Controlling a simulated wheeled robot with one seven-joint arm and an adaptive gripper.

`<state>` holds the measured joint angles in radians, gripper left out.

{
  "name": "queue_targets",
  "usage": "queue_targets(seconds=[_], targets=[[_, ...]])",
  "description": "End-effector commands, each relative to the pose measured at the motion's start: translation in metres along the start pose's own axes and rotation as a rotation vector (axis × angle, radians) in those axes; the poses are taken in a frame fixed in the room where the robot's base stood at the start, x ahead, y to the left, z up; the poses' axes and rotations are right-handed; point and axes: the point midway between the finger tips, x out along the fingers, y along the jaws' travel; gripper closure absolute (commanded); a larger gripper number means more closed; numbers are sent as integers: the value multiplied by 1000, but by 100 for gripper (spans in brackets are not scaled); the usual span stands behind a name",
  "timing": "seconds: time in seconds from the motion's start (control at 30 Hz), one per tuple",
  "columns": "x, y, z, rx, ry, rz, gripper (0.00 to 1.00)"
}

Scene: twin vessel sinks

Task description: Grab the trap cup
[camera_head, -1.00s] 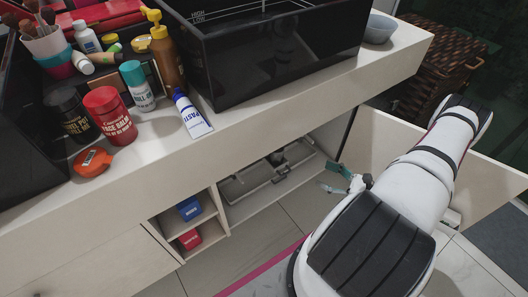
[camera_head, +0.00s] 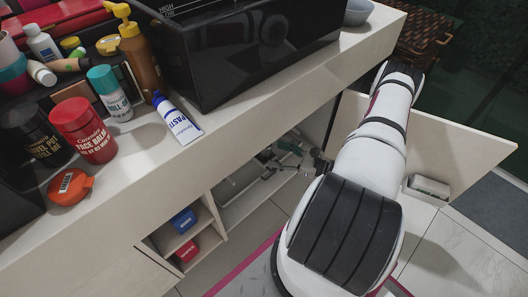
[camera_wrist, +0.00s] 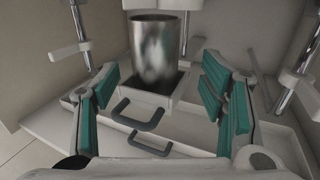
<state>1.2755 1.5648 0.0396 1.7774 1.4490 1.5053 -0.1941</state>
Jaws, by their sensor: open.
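A shiny metal cylinder, seemingly the trap cup (camera_wrist: 153,48), hangs upright under a white pipe fitting in the wrist view. My gripper (camera_wrist: 160,78) is open, its two teal-padded fingers spread left and right of the cup's lower part. In the head view my gripper (camera_head: 278,155) is inside the open cabinet under the counter, small and partly shadowed. The cup cannot be made out there.
Below the cup is a pale tray (camera_wrist: 185,132) with two dark handles (camera_wrist: 138,117). Chrome pipes (camera_wrist: 285,60) stand at both sides. An open cabinet door (camera_head: 450,135) is right of my arm. Blue and red boxes (camera_head: 183,220) sit in the left cubbies. The counter (camera_head: 230,130) overhangs the cabinet.

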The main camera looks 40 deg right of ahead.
Motion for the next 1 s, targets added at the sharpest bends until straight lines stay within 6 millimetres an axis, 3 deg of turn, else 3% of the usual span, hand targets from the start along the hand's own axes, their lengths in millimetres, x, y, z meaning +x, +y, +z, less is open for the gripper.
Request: queue_targets(seconds=[0.4,0.67,0.77,0.93,1.0], targets=[[49,6,1,-1,-1,2,35],[52,6,2,-1,0,0,35],[52,6,2,-1,-1,0,53],[51,6,2,0,-1,0,92],[52,6,2,-1,-2,0,94]])
